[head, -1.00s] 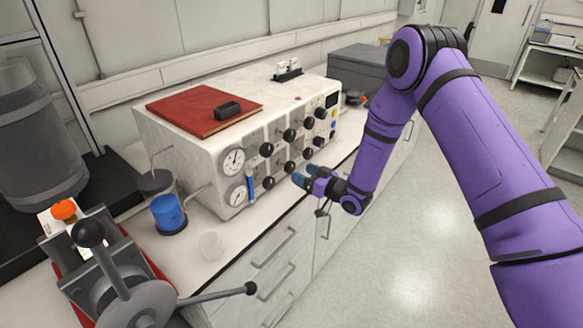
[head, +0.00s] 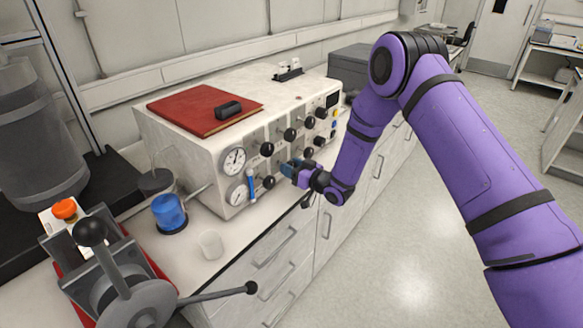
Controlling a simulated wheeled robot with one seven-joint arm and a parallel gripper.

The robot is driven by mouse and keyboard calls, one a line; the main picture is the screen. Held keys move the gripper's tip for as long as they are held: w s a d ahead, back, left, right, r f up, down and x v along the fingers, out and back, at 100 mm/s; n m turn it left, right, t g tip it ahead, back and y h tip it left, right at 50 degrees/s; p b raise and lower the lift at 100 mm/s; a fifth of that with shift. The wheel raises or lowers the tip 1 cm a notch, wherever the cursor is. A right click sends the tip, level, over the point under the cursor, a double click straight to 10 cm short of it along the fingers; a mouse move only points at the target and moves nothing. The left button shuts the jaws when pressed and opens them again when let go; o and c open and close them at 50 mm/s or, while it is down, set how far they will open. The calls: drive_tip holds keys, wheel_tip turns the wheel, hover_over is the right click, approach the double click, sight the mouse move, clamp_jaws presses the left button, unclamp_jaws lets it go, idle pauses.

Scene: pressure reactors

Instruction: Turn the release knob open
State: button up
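The control box (head: 185,150) stands on the counter with rows of black knobs on its front panel. Upper-row knobs (head: 267,149) and a lower-row knob (head: 268,182) show clearly; I cannot tell from here which one is the release knob. My gripper (head: 287,169) is at the lower row, its blue fingertips close to the panel and covering a knob position there. I cannot tell whether the fingers touch or enclose a knob.
Two gauges (head: 234,160) and a blue tube (head: 251,186) are left of my gripper. A blue-capped jar (head: 169,212), a clear cup (head: 210,244) and a lever press (head: 130,295) stand on the counter at left. A red book (head: 190,105) lies on the box.

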drive_tip(key=shift+n, duration=0.4)
drive_tip(key=n, duration=1.1)
drive_tip(key=shift+s, duration=0.1)
drive_tip(key=n, duration=0.6)
drive_tip(key=shift+f+n, duration=0.15)
drive_tip(key=shift+n, duration=0.15)
drive_tip(key=n, duration=0.5)
drive_tip(key=shift+n, duration=0.4)
drive_tip(key=o, duration=0.9)
drive_tip(key=shift+o, duration=0.2)
